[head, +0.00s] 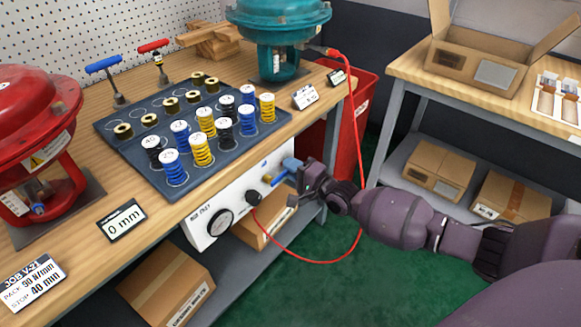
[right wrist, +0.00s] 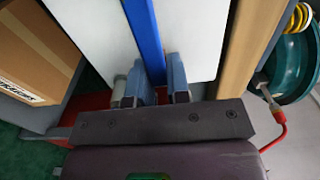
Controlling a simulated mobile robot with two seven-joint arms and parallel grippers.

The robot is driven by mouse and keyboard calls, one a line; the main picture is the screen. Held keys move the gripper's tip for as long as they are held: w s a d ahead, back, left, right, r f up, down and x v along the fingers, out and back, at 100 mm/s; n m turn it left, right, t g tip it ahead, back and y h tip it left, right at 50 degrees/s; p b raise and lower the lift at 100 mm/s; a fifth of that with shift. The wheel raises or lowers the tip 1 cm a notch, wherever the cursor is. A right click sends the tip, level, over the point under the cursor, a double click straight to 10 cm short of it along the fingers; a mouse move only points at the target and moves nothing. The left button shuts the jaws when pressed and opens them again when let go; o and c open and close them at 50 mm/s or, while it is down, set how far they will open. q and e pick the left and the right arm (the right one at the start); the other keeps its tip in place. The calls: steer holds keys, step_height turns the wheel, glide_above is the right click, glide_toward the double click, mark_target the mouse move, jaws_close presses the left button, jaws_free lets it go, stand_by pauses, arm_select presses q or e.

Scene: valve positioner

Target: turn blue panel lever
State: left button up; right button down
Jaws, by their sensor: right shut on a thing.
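The white panel (head: 205,236) hangs under the front edge of the workbench, with a black gauge, a black knob and a brass fitting on its face. The blue panel lever (head: 291,163) is at the panel's right end. My right gripper (head: 301,177) reaches in from the right and is shut on the lever. In the right wrist view the blue lever (right wrist: 145,35) runs up in front of the white panel (right wrist: 192,30), its lower end between the fingers (right wrist: 158,82). The fingers hide that end. My left gripper is not in view.
The bench top (head: 160,215) carries a tray (head: 110,129) of coloured springs, a red actuator (head: 30,130) and a teal actuator (head: 278,20). A red hose (head: 358,140) loops from the teal actuator past my right forearm to the panel. A red bin (head: 345,105) stands behind.

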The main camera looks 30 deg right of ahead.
steer(key=c, duration=1.1)
jaws_free()
steer(key=shift+s, duration=0.15)
steer(key=p+v, duration=0.1)
steer(key=v, duration=0.9)
steer(key=shift+s+d+p, duration=0.1)
steer(key=shift+s+p, duration=0.2)
